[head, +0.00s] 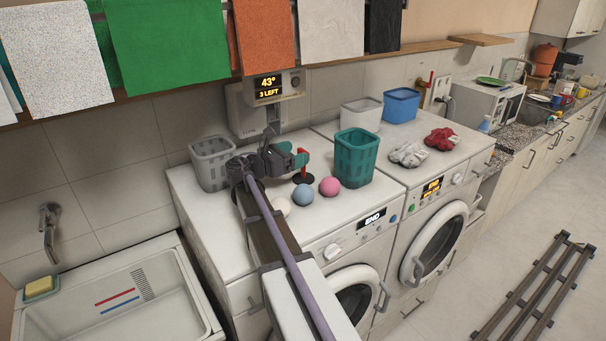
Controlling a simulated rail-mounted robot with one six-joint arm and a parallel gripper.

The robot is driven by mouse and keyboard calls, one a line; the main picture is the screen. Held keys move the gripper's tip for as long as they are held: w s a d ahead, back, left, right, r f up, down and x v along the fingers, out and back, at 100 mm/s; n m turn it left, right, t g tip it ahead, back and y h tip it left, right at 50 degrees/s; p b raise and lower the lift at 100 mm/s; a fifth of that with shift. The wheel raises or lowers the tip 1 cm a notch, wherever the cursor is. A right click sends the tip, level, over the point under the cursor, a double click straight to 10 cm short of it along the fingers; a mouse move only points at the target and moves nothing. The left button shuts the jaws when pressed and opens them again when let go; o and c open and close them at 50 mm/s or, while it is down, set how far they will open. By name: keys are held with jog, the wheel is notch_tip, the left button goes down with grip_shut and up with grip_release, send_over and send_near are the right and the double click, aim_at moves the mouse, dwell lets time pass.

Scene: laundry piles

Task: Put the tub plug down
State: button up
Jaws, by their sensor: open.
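A dark round disc with a red upright stem, which looks like the tub plug (303,179), is on the white top of the left washing machine (205,222). My gripper (298,158) is open at the plug's red stem, with its teal-tipped fingers close around or beside it. I cannot tell whether a finger touches the stem. The gripper partly hides the plug's upper part. The tub (120,268), a white basin with a red and a blue stripe, is at the lower left, well apart from the plug.
White (281,205), blue (303,194) and pink balls (329,186) lie just in front of the plug. A teal basket (355,158) stands to the right, a grey basket (211,163) to the left. A wall box (270,88) reads "43° 3 LEFT". Cloths hang above.

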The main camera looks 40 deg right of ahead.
aim_at(303, 150)
jog(key=d, duration=0.3)
jog(key=shift+s+d+f, duration=0.1)
jog(key=shift+s+d, duration=0.05)
jog(key=shift+d, duration=0.25)
jog(key=shift+a, duration=0.1)
jog(key=shift+c, duration=0.3)
jog(key=c, duration=1.3)
notch_tip(303, 150, up, 10)
jog(key=p, duration=1)
jog(key=shift+c, duration=0.2)
